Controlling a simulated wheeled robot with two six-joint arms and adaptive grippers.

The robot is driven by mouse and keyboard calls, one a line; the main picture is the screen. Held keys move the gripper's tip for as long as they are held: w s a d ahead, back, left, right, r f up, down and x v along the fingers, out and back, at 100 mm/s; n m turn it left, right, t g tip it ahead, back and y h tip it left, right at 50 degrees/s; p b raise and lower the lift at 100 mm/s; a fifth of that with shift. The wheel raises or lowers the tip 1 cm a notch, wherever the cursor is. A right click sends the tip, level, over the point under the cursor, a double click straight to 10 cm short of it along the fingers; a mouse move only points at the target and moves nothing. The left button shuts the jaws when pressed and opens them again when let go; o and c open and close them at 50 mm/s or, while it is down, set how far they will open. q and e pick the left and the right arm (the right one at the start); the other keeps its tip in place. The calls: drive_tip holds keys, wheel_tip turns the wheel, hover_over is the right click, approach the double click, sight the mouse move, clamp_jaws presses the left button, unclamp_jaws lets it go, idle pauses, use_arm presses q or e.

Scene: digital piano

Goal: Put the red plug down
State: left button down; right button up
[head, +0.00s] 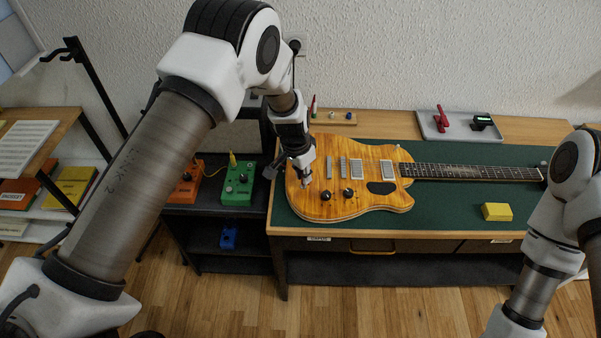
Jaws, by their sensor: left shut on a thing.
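My left gripper (301,178) is over the left end of the orange guitar (345,203), pointing down. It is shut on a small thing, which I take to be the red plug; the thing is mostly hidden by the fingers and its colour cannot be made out. A small upright red item (314,103) shows behind the gripper, near a wooden strip (346,121). My right arm is at the right edge; its gripper is out of view.
The guitar lies on a green mat (440,207) with a yellow block (497,212) at right. A grey tray (430,127) holds red and black tools at the back. A green pedal (238,190) and an orange pedal (184,193) stand left on a dark shelf.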

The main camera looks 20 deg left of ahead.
use_arm(q)
drive_tip(key=shift+w+f, duration=0.15)
drive_tip(key=shift+w, duration=0.1)
drive_tip(key=shift+f, duration=0.25)
drive_tip(key=c, duration=1.2)
unclamp_jaws()
